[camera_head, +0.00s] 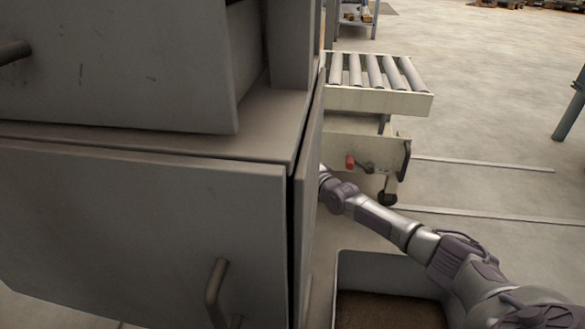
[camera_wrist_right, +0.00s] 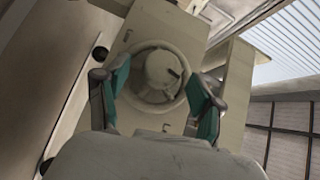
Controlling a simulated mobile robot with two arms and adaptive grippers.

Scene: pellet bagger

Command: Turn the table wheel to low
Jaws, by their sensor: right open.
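The table wheel (camera_wrist_right: 158,58) is a pale round handwheel with a hub and a small dark knob, mounted on a pale panel (camera_wrist_right: 205,35) in the right wrist view. My right gripper (camera_wrist_right: 158,98) is open, its two teal-padded fingers spread to either side of the wheel's near part. I cannot tell whether they touch its rim. In the head view my right arm reaches in from the lower right, and its gripper end is hidden behind the grey cabinet's edge. The wheel cannot be made out there. My left gripper is not in view.
The grey cabinet (camera_head: 150,230) with a handle fills the left. An open bin (camera_head: 385,262) of brown pellets lies below the arm.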

